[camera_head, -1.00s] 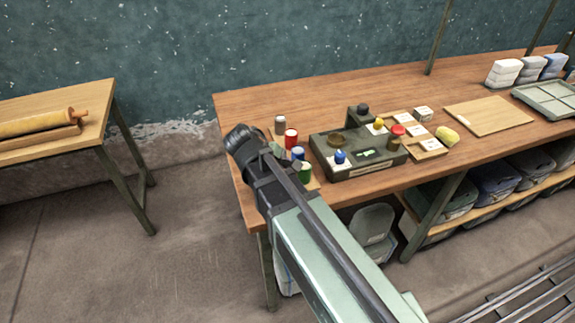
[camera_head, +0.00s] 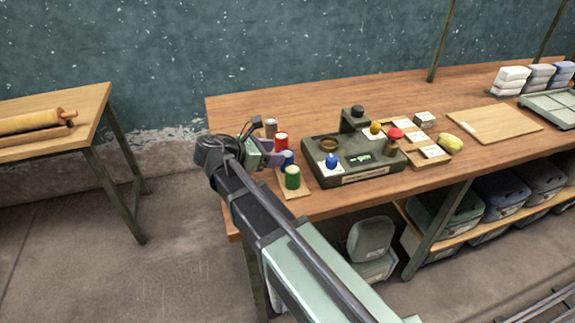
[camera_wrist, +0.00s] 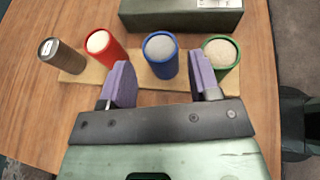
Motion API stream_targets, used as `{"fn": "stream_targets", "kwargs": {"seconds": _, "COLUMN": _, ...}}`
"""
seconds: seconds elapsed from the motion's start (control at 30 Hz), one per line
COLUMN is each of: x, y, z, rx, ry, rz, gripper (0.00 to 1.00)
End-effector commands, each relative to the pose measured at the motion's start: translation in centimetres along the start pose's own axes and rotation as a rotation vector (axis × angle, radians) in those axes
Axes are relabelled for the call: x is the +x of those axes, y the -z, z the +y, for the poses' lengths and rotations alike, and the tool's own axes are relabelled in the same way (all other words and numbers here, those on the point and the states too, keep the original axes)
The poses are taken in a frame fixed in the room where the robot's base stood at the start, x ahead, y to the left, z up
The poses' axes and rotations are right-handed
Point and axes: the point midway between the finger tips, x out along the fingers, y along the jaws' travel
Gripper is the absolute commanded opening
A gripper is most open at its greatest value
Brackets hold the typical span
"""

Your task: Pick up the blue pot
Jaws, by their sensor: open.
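The blue pot (camera_wrist: 161,58) stands upright on a wooden board, with a grey top, in the wrist view. It is between the red pot (camera_wrist: 103,46) and the green pot (camera_wrist: 220,55). In the head view the blue pot (camera_head: 287,158) is partly hidden behind the green pot (camera_head: 292,178) and my gripper. My gripper (camera_wrist: 158,82) is open and empty, its two purple fingers apart, pointing at the blue pot. The blue pot appears in the gap just ahead of the fingertips; I cannot tell whether they touch it.
A grey-brown pot (camera_wrist: 62,56) stands left of the red one. A dark device (camera_head: 350,170) with a blue knob stands right of the pots. A cutting board (camera_head: 495,124) and white stacks (camera_head: 512,80) lie farther right. The table's left end is bare.

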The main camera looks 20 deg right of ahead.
Motion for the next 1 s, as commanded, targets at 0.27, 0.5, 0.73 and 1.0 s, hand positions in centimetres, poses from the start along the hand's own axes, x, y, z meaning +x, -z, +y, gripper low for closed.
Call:
{"fn": "stream_targets", "kwargs": {"seconds": 0.27, "x": 3.7, "y": 0.5, "z": 0.0, "rx": 0.002, "ry": 0.003, "rz": 0.000, "gripper": 0.57}}
{"fn": "stream_targets", "kwargs": {"seconds": 0.5, "x": 5.2, "y": 0.1, "z": 0.1, "rx": 0.001, "ry": 0.000, "rz": 0.001, "gripper": 0.57}}
{"fn": "stream_targets", "kwargs": {"seconds": 0.73, "x": 5.1, "y": 0.1, "z": 0.1, "rx": 0.001, "ry": 0.000, "rz": 0.001, "gripper": 0.32}}
{"fn": "stream_targets", "kwargs": {"seconds": 1.0, "x": 5.1, "y": 0.0, "z": 0.1, "rx": 0.001, "ry": 0.000, "rz": 0.001, "gripper": 0.20}}
